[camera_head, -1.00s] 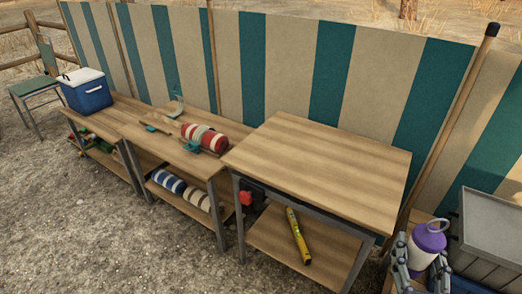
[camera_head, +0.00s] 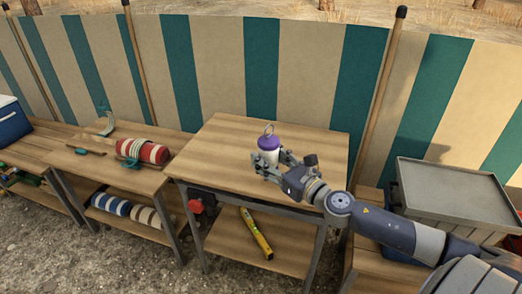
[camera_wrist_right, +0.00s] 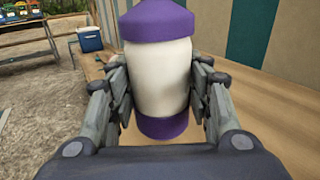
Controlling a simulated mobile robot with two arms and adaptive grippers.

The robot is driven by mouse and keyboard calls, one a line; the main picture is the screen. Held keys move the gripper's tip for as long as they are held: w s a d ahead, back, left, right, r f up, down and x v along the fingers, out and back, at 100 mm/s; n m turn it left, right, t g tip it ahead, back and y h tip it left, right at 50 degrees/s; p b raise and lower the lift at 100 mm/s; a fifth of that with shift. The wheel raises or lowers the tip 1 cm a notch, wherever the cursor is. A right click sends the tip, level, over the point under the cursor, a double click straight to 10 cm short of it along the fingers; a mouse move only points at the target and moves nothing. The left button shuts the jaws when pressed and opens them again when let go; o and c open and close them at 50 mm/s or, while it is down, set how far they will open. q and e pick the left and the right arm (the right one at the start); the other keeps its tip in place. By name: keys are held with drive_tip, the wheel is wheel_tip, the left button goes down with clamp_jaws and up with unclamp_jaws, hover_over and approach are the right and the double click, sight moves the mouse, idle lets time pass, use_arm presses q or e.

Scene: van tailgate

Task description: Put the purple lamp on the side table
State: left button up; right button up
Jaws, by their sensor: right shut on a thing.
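The purple lamp (camera_head: 268,150) has a purple cap with a wire loop, a white body and a purple base. It is upright over the middle of the side table (camera_head: 226,134), a bare wooden top with a lower shelf. My right gripper (camera_head: 271,163) is shut on the lamp's white body. In the right wrist view the lamp (camera_wrist_right: 157,75) stands between both fingers, with its purple base low over the wood. I cannot tell whether the base touches the tabletop. My left gripper is not in view.
A lower bench with a red-striped roll (camera_head: 142,151) stands to the left. A yellow tube (camera_head: 256,233) lies on the table's lower shelf. A grey crate (camera_head: 452,195) is at the right. A striped windbreak (camera_head: 220,70) runs behind. The tabletop around the lamp is clear.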

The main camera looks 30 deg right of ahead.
drive_tip(key=w+d, duration=0.2)
drive_tip(key=w, duration=0.2)
drive_tip(key=w+d+f+b, duration=0.1)
drive_tip(key=w+d, duration=0.2)
drive_tip(key=w, duration=0.2)
drive_tip(key=w+d+b, duration=0.1)
drive_tip(key=w+d, duration=0.1)
drive_tip(key=w, duration=0.2)
drive_tip(key=shift+w+d+f, duration=0.15)
drive_tip(key=shift+d, duration=0.1)
drive_tip(key=shift+w+d, duration=0.2)
drive_tip(key=shift+w, duration=0.25)
wheel_tip(320, 180, down, 3)
drive_tip(key=shift+f+b, duration=0.15)
drive_tip(key=shift+b, duration=0.75)
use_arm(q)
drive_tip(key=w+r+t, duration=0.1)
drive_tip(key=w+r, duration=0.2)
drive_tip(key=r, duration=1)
use_arm(e)
drive_tip(key=shift+f, duration=0.1)
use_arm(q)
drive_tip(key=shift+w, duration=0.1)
use_arm(e)
drive_tip(key=shift+f, duration=0.1)
drive_tip(key=o, duration=1.2)
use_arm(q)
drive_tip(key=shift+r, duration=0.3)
